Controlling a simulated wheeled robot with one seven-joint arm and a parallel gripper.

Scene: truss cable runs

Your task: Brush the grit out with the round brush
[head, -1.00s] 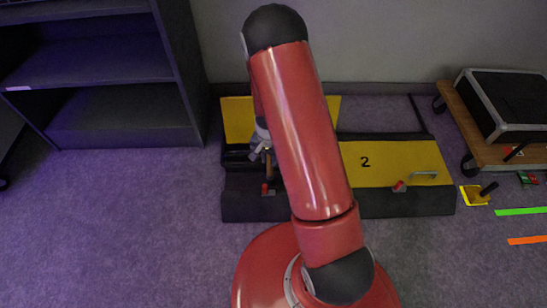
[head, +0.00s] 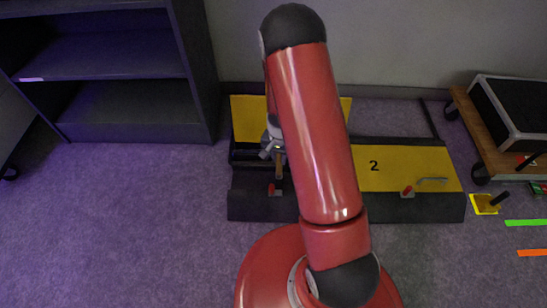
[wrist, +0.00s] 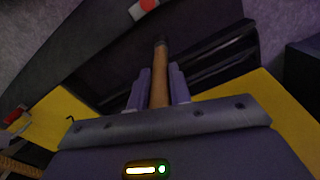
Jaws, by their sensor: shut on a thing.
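My gripper (head: 275,153) is shut on the wooden handle of the round brush (head: 279,170), over the left section of the dark cable ramp (head: 310,207). In the wrist view my gripper (wrist: 160,88) has a finger on each side of the brush handle (wrist: 160,72), which ends in a dark tip. I cannot make out bristles. The left section's yellow lid (head: 248,118) stands open at the back, and dark channels (wrist: 205,65) show in the wrist view. The lid marked 2 (head: 395,168) is closed. No grit can be made out. My arm hides part of the ramp.
A red latch (head: 407,191) and grey handle (head: 432,179) are on the right lid. A yellow item with a black handle (head: 484,205) lies right of the ramp, near green tape (head: 526,222) and a wooden dolly (head: 490,135). A dark shelf (head: 130,75) stands left. The left floor is clear.

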